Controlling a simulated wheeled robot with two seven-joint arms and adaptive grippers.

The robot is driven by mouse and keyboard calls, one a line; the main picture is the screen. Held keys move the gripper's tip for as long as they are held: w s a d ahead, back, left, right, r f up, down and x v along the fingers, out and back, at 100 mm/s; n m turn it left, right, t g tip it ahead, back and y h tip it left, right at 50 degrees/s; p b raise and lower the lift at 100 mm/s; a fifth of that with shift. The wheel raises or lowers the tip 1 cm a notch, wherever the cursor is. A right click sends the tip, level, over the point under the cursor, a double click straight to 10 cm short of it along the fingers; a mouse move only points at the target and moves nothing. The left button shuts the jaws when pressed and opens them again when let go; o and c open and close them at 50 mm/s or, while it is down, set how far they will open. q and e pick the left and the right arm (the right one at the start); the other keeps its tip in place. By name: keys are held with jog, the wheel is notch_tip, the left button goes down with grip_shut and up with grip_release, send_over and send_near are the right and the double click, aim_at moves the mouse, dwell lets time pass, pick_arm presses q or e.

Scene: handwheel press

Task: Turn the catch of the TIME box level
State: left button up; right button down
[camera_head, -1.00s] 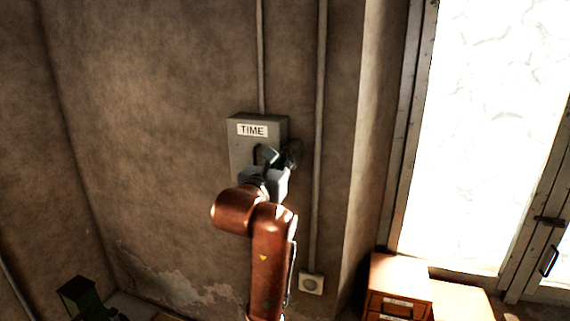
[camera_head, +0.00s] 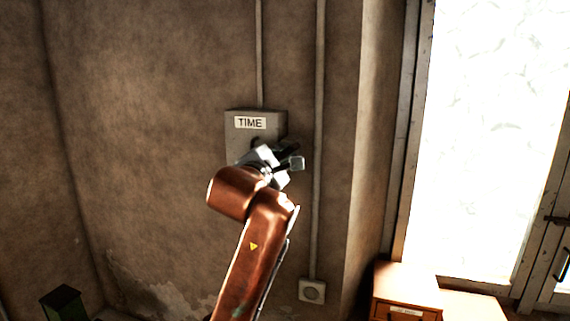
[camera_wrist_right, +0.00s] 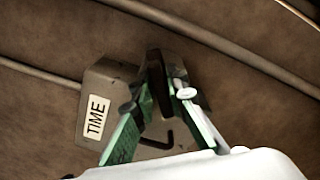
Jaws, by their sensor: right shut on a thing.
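The grey TIME box (camera_head: 240,140) is fixed to the wall in the head view, its lower part hidden by my right arm. In the right wrist view the box (camera_wrist_right: 112,75) appears turned on its side, with its white label at left. My right gripper (camera_head: 291,154) is at the box's right side. In the right wrist view its fingers (camera_wrist_right: 162,92) are closed around a dark piece, which appears to be the catch (camera_wrist_right: 155,70). The fingers cover much of it, so its exact tilt is hard to tell. My left gripper is not in view.
A thin conduit (camera_head: 260,60) runs up from the box, and a thicker pipe (camera_head: 319,120) runs down the wall just right of the gripper to a round-faced wall fitting (camera_head: 312,291). A wooden drawer cabinet (camera_head: 407,290) stands below the bright window.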

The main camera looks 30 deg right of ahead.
jog(key=m+b, duration=0.2)
jog(key=m, duration=0.1)
jog(key=shift+f+m, duration=0.15)
jog(key=shift+m, duration=0.15)
jog(key=shift+m+b, duration=0.8)
jog(key=shift+m, duration=1)
jog(key=c, duration=2)
grip_release()
jog(key=shift+s, duration=0.1)
jog(key=v, duration=1.2)
